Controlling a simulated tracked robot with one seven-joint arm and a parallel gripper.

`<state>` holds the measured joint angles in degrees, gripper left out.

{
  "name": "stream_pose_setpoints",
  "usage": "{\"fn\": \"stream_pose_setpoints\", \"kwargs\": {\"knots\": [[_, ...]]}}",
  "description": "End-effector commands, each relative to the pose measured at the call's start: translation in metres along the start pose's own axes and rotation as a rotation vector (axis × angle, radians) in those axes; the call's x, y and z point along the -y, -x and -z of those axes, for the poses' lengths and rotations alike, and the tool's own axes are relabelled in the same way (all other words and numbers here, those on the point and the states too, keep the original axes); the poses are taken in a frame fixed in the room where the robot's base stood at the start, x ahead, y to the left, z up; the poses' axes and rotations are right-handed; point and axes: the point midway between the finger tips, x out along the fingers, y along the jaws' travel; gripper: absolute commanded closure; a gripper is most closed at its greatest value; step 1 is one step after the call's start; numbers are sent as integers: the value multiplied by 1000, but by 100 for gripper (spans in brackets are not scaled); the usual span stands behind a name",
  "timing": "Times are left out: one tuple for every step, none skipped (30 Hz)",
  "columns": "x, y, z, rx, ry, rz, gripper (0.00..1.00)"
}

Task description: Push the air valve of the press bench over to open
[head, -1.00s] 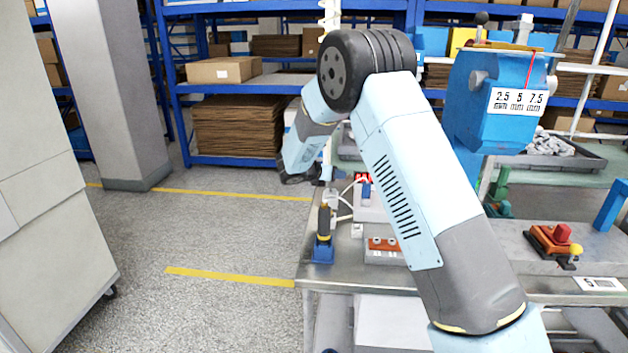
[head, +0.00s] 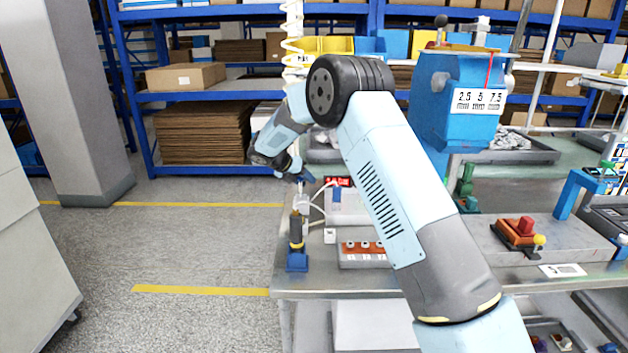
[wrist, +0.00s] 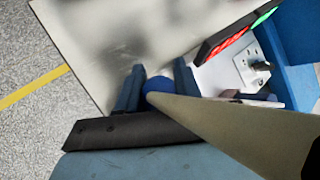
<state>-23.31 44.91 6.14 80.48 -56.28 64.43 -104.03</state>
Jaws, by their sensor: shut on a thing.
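My gripper (head: 302,177) reaches down at the left end of the press bench (head: 300,283), partly hidden by my own wrist in the head view. In the wrist view my gripper (wrist: 158,83) has its two dark blue fingers either side of a rounded blue part (wrist: 158,86) and is shut on it. This blue part shows at the end of a thick beige pipe (wrist: 225,122) that runs close to the camera. It looks like the air valve's handle, but its turn position cannot be told. In the head view a white fitting (head: 301,203) with thin hoses stands just below my gripper.
A black and yellow tool in a blue holder (head: 297,262) is in front. A white coiled hose (head: 293,30) hangs above. The blue press head (head: 455,110) is further right. The floor at left is clear.

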Motion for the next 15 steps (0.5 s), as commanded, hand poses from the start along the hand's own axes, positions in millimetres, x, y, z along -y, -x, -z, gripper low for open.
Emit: {"fn": "stream_pose_setpoints", "kwargs": {"knots": [[-4,2,3,-3,8,-6,100],[-5,3,3,-4,10,-6,100],[-5,3,3,-5,12,-6,100],[-6,3,3,-6,13,-7,100],[-6,3,4,-6,13,-7,100],[-6,4,4,-6,14,-7,100],[-6,4,4,-6,14,-7,100],[-6,4,4,-6,14,-7,100],[-6,4,4,-6,14,-7,100],[-6,4,4,-6,14,-7,100],[-6,4,4,-6,14,-7,100],[-7,4,4,-5,14,-8,100],[-7,4,4,-5,14,-8,100],[-7,4,4,-5,14,-8,100],[-7,4,4,-5,14,-8,61]]}}
